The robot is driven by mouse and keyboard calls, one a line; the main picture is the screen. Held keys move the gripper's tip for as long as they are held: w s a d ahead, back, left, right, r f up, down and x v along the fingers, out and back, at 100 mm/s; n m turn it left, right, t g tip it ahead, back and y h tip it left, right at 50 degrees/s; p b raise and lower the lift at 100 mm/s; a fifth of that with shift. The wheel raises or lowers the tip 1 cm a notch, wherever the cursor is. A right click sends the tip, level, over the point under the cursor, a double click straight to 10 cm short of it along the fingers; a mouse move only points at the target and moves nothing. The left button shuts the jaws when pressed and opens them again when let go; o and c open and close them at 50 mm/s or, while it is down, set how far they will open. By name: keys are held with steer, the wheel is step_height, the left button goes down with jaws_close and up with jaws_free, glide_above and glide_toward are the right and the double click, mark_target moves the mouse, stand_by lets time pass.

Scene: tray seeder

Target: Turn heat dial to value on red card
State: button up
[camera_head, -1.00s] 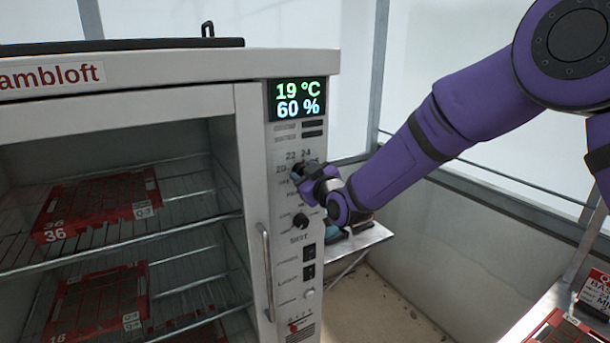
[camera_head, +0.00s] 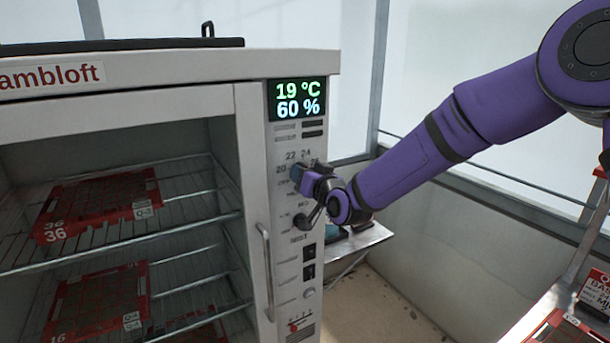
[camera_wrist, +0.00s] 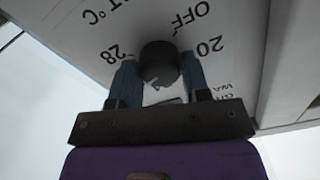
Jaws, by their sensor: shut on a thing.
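The heat dial (camera_wrist: 160,62) is a round black knob on the cabinet's control panel. In the wrist view OFF, 20 and 28 are printed around it, and a small pale mark shows near its lower edge. I cannot tell which value it points to. My gripper (camera_wrist: 160,74) is shut on it, one blue finger on each side. In the head view my gripper (camera_head: 299,176) covers most of the dial, below the printed 22 and 24. The display (camera_head: 299,99) reads 19 °C and 60 %. A red and white card (camera_head: 595,293) stands at the right edge, its value unreadable.
A second black knob (camera_head: 301,221) sits just below my gripper, with switches (camera_head: 309,262) under it. The door handle (camera_head: 266,270) stands out to the left. Red trays (camera_head: 97,208) lie on the cabinet's wire shelves. A small side table (camera_head: 360,238) is behind.

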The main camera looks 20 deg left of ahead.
stand_by(0.3)
steer(key=o, duration=0.9)
steer(key=v, duration=1)
steer(key=shift+s+d, duration=0.25)
steer(key=shift+s, duration=0.05)
